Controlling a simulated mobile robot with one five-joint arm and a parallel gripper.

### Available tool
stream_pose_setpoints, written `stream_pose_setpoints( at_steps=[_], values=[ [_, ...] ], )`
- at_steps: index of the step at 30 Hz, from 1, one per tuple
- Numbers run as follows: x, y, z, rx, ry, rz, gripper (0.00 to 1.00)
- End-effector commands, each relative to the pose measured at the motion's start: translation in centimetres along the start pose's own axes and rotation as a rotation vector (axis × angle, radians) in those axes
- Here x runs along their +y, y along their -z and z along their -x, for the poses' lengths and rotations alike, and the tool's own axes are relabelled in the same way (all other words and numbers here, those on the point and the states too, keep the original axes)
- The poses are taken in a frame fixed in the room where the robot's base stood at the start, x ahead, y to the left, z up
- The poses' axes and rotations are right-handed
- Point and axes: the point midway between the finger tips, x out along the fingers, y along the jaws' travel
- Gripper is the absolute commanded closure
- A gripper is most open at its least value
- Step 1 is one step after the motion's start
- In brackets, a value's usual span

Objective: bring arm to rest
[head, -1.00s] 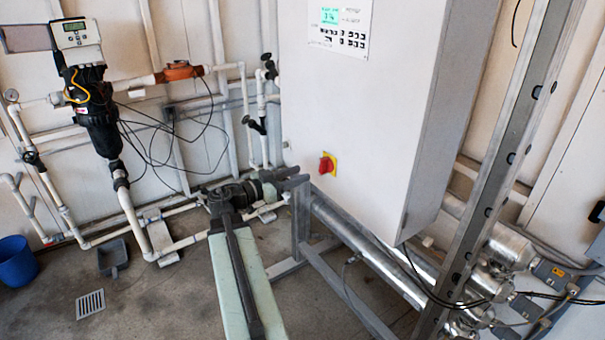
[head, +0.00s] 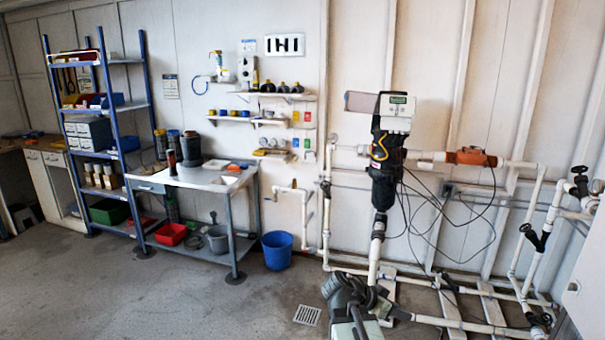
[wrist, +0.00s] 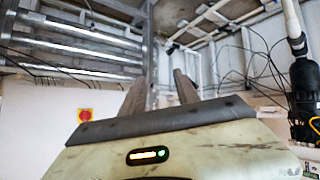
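My gripper (wrist: 160,92) shows in the wrist view with its two grey fingers apart and nothing between them. It is open and empty. Part of my arm (head: 350,308) shows at the bottom edge of the head view, in front of the white pipework; the fingers are hard to make out there. In the wrist view a red switch on a yellow plate (wrist: 85,114) is left of the fingers, and a black filter housing (wrist: 304,95) is at the right edge.
The black filter housing with a display (head: 385,170) hangs on the wall among white pipes. A blue bucket (head: 278,250) stands by a metal workbench (head: 190,176). A blue shelf rack (head: 145,75) is farther left. The floor at left front is clear.

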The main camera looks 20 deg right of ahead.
Motion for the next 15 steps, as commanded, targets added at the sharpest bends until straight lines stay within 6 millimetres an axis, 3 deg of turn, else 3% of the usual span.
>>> stream_pose_setpoints(
  at_steps=[1,4,6,9,12,15],
  values=[
    [-1.6,-2.8,2.7,-0.086,0.058,0.099,0.63],
    [-4.2,-9.7,7.6,-0.281,0.193,0.349,0.63],
    [-5.1,-14.5,11.1,-0.419,0.310,0.547,0.63],
    [-5.2,-19.9,14.9,-0.603,0.520,0.837,0.63],
    [-5.1,-22.3,17.3,-0.673,0.689,1.045,0.63],
    [-4.9,-22.7,17.9,-0.660,0.758,1.170,0.63]
  ],
)
